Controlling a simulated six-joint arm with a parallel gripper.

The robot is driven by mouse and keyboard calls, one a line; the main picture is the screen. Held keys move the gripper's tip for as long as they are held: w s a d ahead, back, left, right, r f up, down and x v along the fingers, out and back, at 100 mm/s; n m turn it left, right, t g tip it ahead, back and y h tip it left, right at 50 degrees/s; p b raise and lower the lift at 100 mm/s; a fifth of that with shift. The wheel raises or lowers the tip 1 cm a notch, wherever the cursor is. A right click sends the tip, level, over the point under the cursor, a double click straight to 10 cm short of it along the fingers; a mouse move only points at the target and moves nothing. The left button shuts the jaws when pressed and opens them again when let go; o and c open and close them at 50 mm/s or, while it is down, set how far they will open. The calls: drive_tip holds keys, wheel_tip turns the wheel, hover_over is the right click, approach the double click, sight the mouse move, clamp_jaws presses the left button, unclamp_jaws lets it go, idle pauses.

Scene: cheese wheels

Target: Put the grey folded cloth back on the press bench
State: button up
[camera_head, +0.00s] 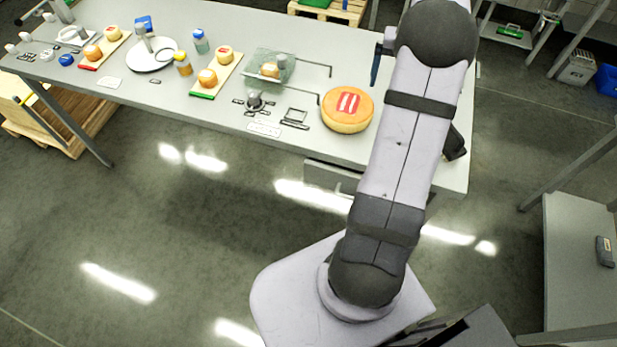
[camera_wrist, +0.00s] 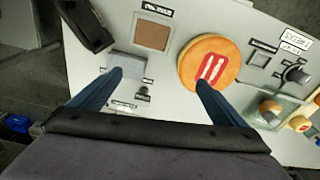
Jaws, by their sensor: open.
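My gripper (camera_wrist: 159,79) is open and empty above the right end of the long grey bench (camera_head: 225,120). In the wrist view a flat grey-blue rectangle (camera_wrist: 127,66) lies on the bench near the left fingertip. It looks like the folded cloth, but I cannot tell for sure. My arm hides it in the head view. A small dark grey item (camera_head: 605,251) lies on a separate grey bench (camera_head: 580,290) at the right; I cannot tell if it is cloth. Which bench is the press bench is not readable.
A cheese wheel with a red label (camera_head: 347,108) sits near the right fingertip, also in the wrist view (camera_wrist: 208,65). A brown square (camera_wrist: 152,34) and a black object (camera_wrist: 85,22) are near the bench end. Boards, bottles and a clear box (camera_head: 268,66) stand farther left.

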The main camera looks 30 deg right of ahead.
drive_tip(key=s+a+n, duration=0.2)
drive_tip(key=a+n, duration=0.2)
drive_tip(key=a, duration=1.8)
drive_tip(key=s+a+f+n+g, duration=0.1)
drive_tip(key=s+a+f+n, duration=0.2)
drive_tip(key=s+a, duration=1)
drive_tip(key=shift+s+a+f+n+y, duration=0.3)
drive_tip(key=shift+f+y, duration=0.1)
drive_tip(key=shift+f, duration=0.1)
